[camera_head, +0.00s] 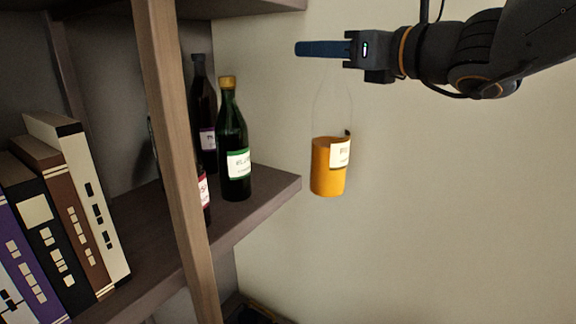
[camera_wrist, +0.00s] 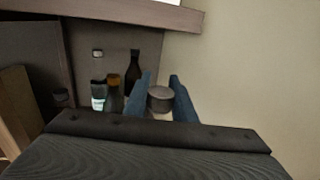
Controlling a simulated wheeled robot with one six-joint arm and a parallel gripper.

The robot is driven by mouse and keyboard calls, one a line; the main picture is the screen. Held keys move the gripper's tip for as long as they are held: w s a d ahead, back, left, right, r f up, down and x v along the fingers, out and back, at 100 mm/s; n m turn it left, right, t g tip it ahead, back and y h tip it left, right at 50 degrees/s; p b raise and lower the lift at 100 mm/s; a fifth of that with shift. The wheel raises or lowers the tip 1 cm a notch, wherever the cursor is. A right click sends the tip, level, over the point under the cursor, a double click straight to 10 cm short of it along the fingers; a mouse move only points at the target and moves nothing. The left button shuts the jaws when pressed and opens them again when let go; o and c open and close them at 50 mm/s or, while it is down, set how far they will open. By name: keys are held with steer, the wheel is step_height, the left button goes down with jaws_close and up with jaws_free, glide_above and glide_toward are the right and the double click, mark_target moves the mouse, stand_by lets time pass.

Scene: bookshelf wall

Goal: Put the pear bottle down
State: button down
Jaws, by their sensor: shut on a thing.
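The pear bottle (camera_head: 329,170) looks like a clear glass bottle, its lower part orange with a pale label; only a letter or two of the label can be read. It hangs roughly upright in the air below my gripper (camera_head: 300,48), to the right of the shelf's end. Its clear neck is faint against the wall. In the wrist view, my gripper (camera_wrist: 160,88) has its two blue fingers on either side of the bottle's round grey top (camera_wrist: 160,99), shut on it.
The wooden shelf board (camera_head: 265,200) holds a green bottle with a gold cap (camera_head: 235,145), a dark bottle with a purple label (camera_head: 204,105) and a red-labelled bottle (camera_head: 204,190) partly behind the upright post (camera_head: 175,150). Books (camera_head: 75,190) stand left. Another board lies above.

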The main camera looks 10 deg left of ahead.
steer(key=f+p+x, duration=0.1)
steer(key=p+x, duration=0.1)
steer(key=x, duration=0.7)
steer(key=f+p+x, duration=0.2)
steer(key=p+x, duration=0.1)
steer(key=x, duration=0.6)
steer(key=shift+w+f, duration=0.15)
steer(key=shift+w, duration=0.4)
steer(key=shift+d+f, duration=0.1)
steer(key=shift+f, duration=0.05)
steer(key=c, duration=1.5)
jaws_free()
